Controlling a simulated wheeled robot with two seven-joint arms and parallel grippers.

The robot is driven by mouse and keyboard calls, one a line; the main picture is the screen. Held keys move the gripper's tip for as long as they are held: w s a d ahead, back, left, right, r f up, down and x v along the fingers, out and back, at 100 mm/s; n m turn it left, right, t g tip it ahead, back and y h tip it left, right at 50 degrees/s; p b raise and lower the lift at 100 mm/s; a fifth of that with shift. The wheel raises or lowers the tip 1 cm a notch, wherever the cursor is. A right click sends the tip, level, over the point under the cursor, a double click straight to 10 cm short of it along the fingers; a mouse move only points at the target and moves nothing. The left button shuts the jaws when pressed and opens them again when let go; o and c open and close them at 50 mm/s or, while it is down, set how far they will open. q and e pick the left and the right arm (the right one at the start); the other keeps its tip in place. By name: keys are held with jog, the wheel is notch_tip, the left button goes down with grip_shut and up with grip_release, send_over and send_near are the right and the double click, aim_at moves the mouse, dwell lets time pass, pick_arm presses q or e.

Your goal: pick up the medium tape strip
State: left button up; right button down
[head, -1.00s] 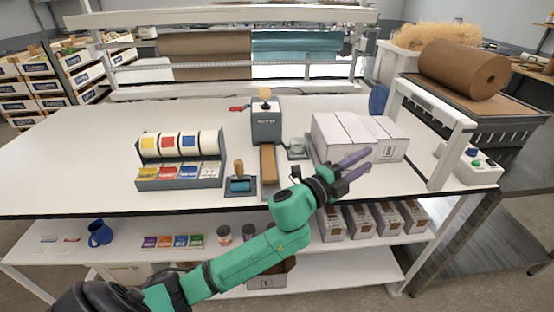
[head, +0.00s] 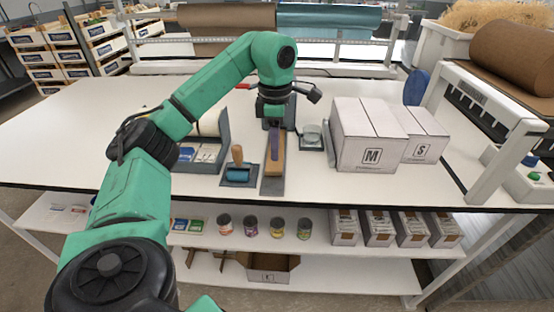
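The brown tape strip (head: 274,171) lies lengthwise on a narrow grey tray (head: 272,188) that runs forward from the tape dispenser. I take it to be the medium strip; no size mark shows on it. The gripper and wrist hide most of the dispenser and the strip's far end. My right gripper is out of view.
My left arm covers much of the label-roll rack (head: 205,154).

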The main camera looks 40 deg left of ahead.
aim_at(278, 176)
pick_arm(q)
jog(key=f+p, duration=0.1)
jog(key=f, duration=0.1)
jog(key=f+p, duration=0.1)
jog(key=f, duration=0.1)
jog(key=f+p, duration=0.1)
jog(key=f, duration=0.1)
jog(key=shift+w+f, duration=0.3)
jog(key=shift+f, duration=0.1)
jog(key=shift+w+f, duration=0.1)
jog(key=shift+f, duration=0.35)
grip_shut()
